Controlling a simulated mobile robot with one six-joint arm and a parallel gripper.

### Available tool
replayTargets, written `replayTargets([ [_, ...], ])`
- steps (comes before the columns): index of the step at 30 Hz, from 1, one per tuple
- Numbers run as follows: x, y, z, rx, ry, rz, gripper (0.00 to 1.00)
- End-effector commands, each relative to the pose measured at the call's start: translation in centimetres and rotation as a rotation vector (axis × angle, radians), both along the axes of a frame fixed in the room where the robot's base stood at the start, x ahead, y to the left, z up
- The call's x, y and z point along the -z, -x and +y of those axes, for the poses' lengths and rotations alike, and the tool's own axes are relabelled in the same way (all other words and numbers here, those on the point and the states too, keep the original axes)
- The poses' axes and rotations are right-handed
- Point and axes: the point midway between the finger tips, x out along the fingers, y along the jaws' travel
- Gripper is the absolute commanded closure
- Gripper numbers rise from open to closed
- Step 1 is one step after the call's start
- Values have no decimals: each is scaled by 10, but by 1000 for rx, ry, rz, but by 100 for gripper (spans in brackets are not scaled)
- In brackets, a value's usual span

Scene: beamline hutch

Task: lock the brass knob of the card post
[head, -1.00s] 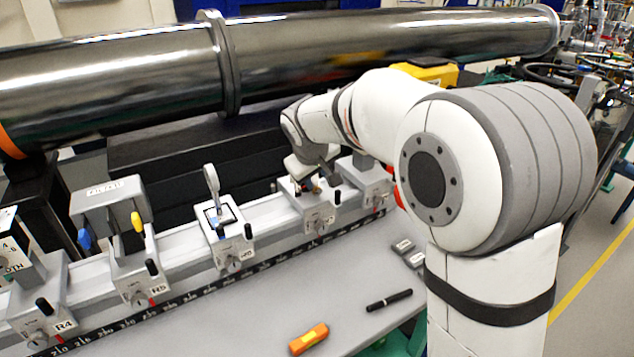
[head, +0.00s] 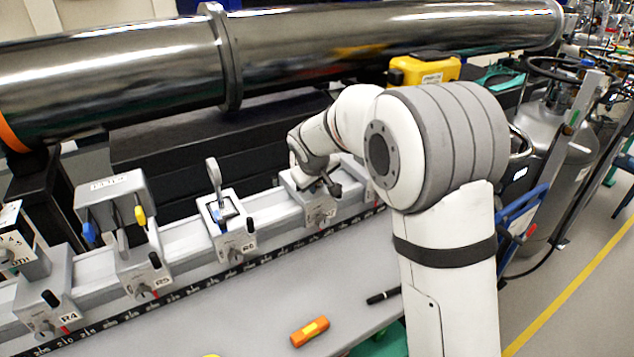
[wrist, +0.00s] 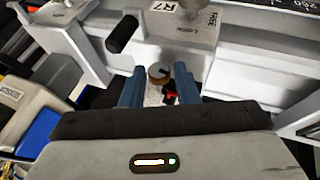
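My gripper (wrist: 157,76) is open, with one blue finger on each side of the knob and small gaps visible. I cannot tell how deep the fingers reach around it. Any card is hidden.
A black lever (wrist: 122,34) stands beside the knob. Carriers R6 (head: 228,228), R5 (head: 138,265) and R4 (head: 45,310) line the rail to the left. An orange tool (head: 309,332) and a black pen (head: 383,296) lie on the bench. The big steel pipe (head: 370,45) runs behind.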

Motion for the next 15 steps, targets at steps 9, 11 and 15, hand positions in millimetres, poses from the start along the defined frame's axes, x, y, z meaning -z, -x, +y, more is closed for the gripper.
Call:
replayTargets([
  [9,0,0,0,1,0,1,99],
  [11,0,0,4,2,0,1,100],
  [15,-1,0,-1,4,-7,6,100],
])
